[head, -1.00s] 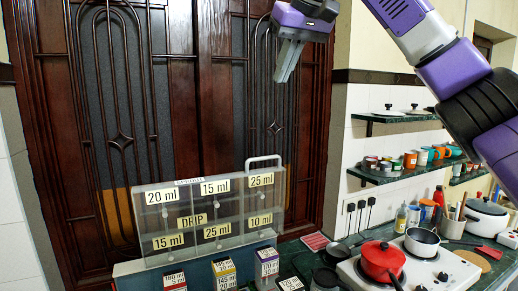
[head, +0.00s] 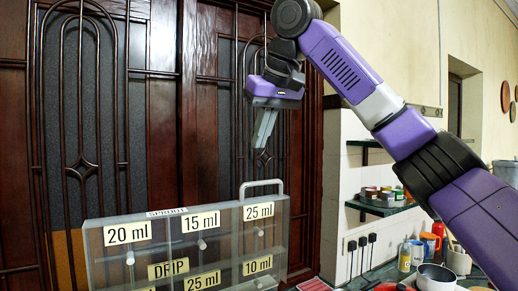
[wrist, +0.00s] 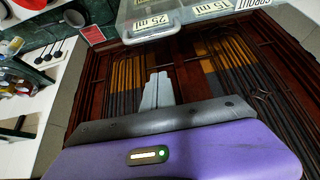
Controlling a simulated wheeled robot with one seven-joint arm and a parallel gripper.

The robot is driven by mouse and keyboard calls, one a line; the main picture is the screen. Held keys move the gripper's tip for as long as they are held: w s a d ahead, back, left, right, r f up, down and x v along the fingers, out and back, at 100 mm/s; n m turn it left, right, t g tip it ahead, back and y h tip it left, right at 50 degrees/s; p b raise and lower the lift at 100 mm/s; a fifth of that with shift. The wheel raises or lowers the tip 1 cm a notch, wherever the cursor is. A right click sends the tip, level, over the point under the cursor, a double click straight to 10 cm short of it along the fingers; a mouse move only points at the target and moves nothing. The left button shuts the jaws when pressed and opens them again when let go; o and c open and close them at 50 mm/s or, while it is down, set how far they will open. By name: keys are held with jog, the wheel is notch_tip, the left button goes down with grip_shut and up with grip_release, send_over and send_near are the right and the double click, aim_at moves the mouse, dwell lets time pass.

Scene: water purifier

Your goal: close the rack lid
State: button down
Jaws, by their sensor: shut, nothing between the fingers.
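The rack is a clear, upright panelled unit (head: 213,247) with yellow and white ml labels, standing in front of the dark wooden door. A pale loop handle (head: 261,183) rises from its top right corner. I cannot tell from these frames which panel is the lid. My gripper (head: 263,143) is shut and empty, pointing down above the handle and apart from it. In the wrist view, the grey fingers (wrist: 158,82) are together. The clear edge with the handle (wrist: 152,32) is just beyond them, with a 25 ml label. The rack's lower part is cut off in the head view.
The wooden door (head: 150,120) is close behind the rack. Space around my gripper is open.

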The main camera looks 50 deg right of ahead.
jog(key=p, duration=0.1)
send_over(260, 198)
jog(key=w+d, duration=0.1)
jog(key=w, duration=0.3)
notch_tip(260, 198, down, 7)
jog(key=shift+s+a+f, duration=0.15)
jog(key=shift+s, duration=0.5)
jog(key=shift+s+a+f, duration=0.15)
jog(key=shift+s+a, duration=0.05)
jog(key=shift+s, duration=0.45)
jog(key=shift+s+a+f, duration=0.15)
jog(key=shift+s, duration=0.5)
